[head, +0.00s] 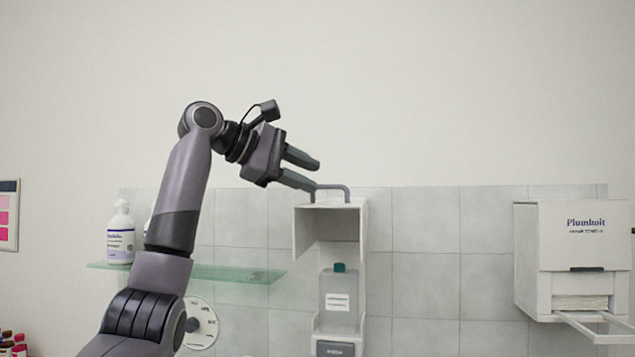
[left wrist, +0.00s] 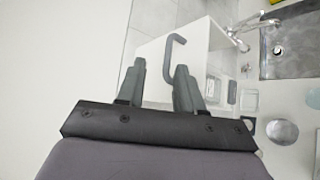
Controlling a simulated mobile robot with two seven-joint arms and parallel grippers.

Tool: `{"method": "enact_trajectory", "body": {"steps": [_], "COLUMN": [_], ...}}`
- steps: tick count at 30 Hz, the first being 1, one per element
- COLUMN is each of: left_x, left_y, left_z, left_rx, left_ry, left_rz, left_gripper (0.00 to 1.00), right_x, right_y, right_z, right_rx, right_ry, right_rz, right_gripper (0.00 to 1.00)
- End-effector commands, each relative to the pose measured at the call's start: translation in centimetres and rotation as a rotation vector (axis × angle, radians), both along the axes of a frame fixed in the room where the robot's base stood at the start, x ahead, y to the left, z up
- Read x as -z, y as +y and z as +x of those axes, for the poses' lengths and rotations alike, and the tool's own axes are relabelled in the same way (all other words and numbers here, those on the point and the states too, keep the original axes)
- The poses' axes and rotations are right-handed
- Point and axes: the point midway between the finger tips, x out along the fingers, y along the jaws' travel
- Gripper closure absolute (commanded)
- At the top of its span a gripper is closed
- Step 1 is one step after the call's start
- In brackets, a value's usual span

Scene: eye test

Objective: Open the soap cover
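The soap cover (head: 343,222) is a white box-like hood on the tiled wall, with a grey bar handle (head: 333,188) on top. It stands raised, with its hollow side showing. Below it the soap bottle (head: 338,298), with a green cap, is exposed in the dispenser. My left gripper (head: 315,176) is open at the left end of the handle; its lower fingertip overlaps that end, and I cannot tell whether they touch. In the left wrist view the fingers (left wrist: 160,66) are apart, with the handle (left wrist: 176,41) just beyond and between them. My right gripper is not in view.
A white paper towel dispenser (head: 580,240) hangs at the right. A glass shelf (head: 235,274) with a pump bottle (head: 120,235) is at the left, behind my arm. A round white dial (head: 201,325) is below it. The wall above is bare.

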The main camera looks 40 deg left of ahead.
Motion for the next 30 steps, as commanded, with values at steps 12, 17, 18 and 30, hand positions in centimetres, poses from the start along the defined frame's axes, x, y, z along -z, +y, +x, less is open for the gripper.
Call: {"method": "enact_trajectory", "body": {"steps": [12,17,18,30], "left_x": [-1.3,-1.3,-1.4,-1.3], "left_y": [1.0,1.0,1.0,0.9], "left_z": [-3.3,-3.3,-3.3,-3.3], "left_rx": [-0.001,-0.001,-0.001,0.001], "left_ry": [-0.003,-0.003,-0.003,-0.002], "left_rz": [0.0,0.0,0.0,0.0], "left_gripper": [0.64,0.64,0.64,0.64], "right_x": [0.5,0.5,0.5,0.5], "right_y": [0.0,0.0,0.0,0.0], "right_z": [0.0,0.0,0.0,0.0], "right_rx": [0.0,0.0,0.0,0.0], "right_ry": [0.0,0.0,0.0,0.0], "right_rz": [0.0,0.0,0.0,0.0], "right_gripper": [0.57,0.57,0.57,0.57]}}
